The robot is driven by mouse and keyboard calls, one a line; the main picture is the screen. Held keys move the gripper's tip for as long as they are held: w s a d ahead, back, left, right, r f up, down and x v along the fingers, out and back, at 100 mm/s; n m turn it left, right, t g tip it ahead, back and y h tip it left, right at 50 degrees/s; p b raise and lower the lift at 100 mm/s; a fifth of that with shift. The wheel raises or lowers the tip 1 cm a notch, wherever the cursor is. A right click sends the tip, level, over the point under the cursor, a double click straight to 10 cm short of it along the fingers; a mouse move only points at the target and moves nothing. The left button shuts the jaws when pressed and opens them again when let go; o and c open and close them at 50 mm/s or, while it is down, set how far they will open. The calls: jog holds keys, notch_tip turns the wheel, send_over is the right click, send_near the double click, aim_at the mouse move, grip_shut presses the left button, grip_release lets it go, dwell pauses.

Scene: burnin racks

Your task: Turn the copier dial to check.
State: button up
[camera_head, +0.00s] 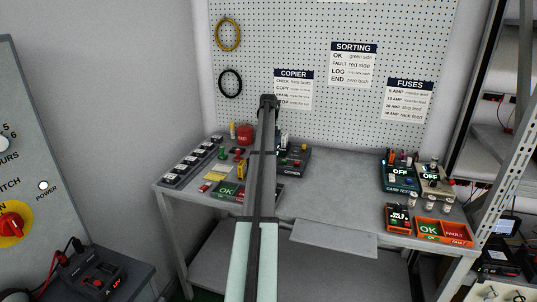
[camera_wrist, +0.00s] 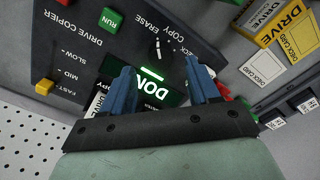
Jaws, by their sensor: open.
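The drive copier (camera_wrist: 65,50) is a dark grey panel filling the left and middle of the wrist view, seen upside down. It also shows in the head view (camera_head: 292,163), partly behind my arm. Its dial area (camera_wrist: 158,46) has white marks beside the words COPY and ERASE; I cannot clearly make out the knob or its setting. A lit green display (camera_wrist: 150,88) reads DON, its last part hidden. My gripper (camera_wrist: 162,75) is open, its two blue fingers apart over the display, with nothing seen between them. In the head view my arm hides the gripper.
The copier has a green RUN button (camera_wrist: 110,20) and a yellow button (camera_wrist: 45,87). Cards (camera_wrist: 297,28) lie to the right. In the head view, card tester (camera_head: 400,183) and orange bins (camera_head: 429,239) stand at right. The table's middle (camera_head: 340,185) is clear.

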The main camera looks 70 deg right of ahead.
jog(key=shift+f, duration=1.9)
jog(key=shift+c, duration=0.3)
jog(key=c, duration=1)
jog(key=shift+o, duration=0.2)
